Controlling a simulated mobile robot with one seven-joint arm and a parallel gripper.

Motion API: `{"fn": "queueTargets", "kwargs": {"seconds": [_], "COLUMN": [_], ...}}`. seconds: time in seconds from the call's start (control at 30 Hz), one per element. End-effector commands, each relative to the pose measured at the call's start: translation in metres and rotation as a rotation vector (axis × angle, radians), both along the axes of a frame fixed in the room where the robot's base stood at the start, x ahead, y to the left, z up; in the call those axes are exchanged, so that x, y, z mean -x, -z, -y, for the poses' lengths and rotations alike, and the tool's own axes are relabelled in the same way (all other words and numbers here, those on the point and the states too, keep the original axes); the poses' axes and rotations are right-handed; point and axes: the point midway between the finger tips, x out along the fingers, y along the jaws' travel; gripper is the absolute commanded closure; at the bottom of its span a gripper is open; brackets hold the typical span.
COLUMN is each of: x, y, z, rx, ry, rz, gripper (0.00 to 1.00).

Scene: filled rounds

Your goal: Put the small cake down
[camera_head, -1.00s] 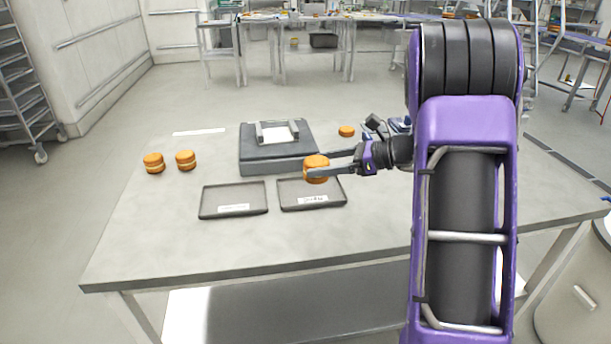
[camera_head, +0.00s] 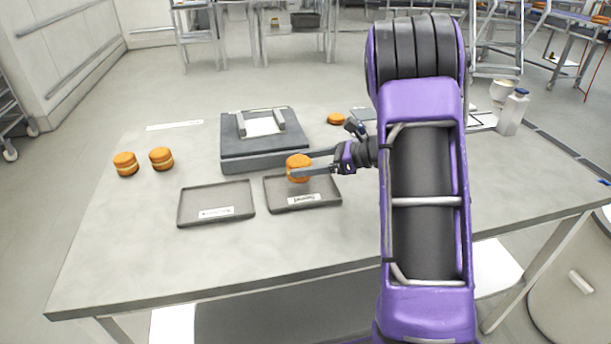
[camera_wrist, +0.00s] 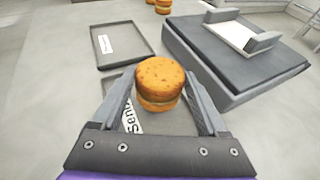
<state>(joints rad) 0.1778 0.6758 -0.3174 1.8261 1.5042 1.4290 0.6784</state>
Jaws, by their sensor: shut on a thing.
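The small cake (camera_head: 299,168) is a round orange-brown sandwich with a pale filling line. My gripper (camera_head: 300,169) is shut on it, one finger on each side. The cake is over the right tray (camera_head: 325,201), a dark shallow tray with a white label at its front edge. In the wrist view the cake (camera_wrist: 159,82) sits upright between the fingers and hides part of that tray. I cannot tell whether the cake touches the tray.
An empty labelled tray (camera_head: 216,203) lies to the left. Two filled cakes (camera_head: 125,164) (camera_head: 161,158) stand at the table's left. A dark grey device (camera_head: 262,143) stands behind the trays. An orange round (camera_head: 336,119) lies behind my gripper. The table's front is clear.

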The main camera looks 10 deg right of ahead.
Motion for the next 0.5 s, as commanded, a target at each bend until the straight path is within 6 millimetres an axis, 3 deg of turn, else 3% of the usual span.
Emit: {"fn": "queueTargets", "kwargs": {"seconds": [0.2, 0.5], "x": [0.0, 0.0], "y": [0.032, 0.033], "z": [0.0, 0.0], "rx": [0.0, 0.0], "ry": [0.001, 0.001], "rz": [-0.004, -0.001], "gripper": [0.48, 0.48]}}
